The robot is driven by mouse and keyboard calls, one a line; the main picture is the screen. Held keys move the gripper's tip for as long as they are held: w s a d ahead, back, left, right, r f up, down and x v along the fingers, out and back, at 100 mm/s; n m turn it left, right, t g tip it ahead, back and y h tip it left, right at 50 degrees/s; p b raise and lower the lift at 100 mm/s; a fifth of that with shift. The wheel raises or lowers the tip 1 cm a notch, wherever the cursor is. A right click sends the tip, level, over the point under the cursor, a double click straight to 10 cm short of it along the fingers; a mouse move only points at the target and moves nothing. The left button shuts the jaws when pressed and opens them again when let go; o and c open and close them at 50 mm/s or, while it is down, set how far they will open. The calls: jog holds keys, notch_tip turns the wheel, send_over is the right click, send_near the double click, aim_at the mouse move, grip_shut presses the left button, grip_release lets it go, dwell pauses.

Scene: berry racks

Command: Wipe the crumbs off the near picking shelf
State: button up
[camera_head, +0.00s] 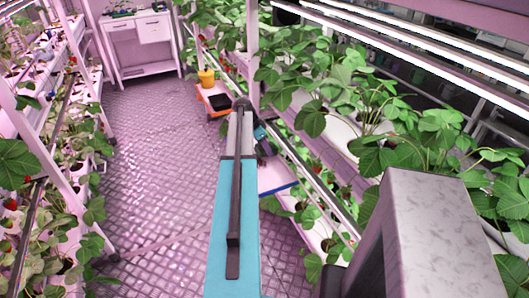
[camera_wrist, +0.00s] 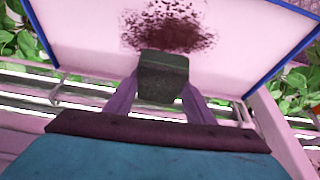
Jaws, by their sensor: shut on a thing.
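The picking shelf (camera_wrist: 85,25) is a pale pink board with blue edges, seen in the wrist view. A dark reddish-brown patch of crumbs (camera_wrist: 172,28) lies on it. My gripper (camera_wrist: 161,88) has its two fingers shut on a dark grey-green block (camera_wrist: 163,72), which looks like a sponge. The block's far edge overlaps the near side of the crumb patch in the picture. I cannot tell whether it touches the board. In the head view the shelf (camera_head: 279,174) shows right of my arm, which hides part of it; the crumbs are not clear there.
Strawberry plants in racks line the right (camera_head: 370,110) and left (camera_head: 75,215). A white cabinet (camera_head: 145,40) stands at the back. The patterned floor (camera_head: 160,170) between the racks is clear.

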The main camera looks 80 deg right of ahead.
aim_at(257, 148)
jog(key=shift+w+a+r, duration=0.15)
jog(key=shift+w+a, duration=1)
jog(key=shift+w, duration=0.2)
jog(key=shift+w+a+r+b, duration=0.1)
jog(key=shift+w+a+b, duration=0.1)
jog(key=shift+w+a, duration=0.45)
jog(key=shift+w+a+b, duration=0.15)
jog(key=shift+w+a, duration=0.3)
jog(key=shift+w, duration=0.3)
jog(key=shift+w+a+r, duration=0.1)
jog(key=shift+w+a, duration=1.05)
jog(key=shift+w, duration=0.2)
jog(key=shift+d, duration=0.1)
jog(key=shift+w+d, duration=1)
jog(key=shift+d, duration=0.1)
jog(key=shift+r, duration=0.1)
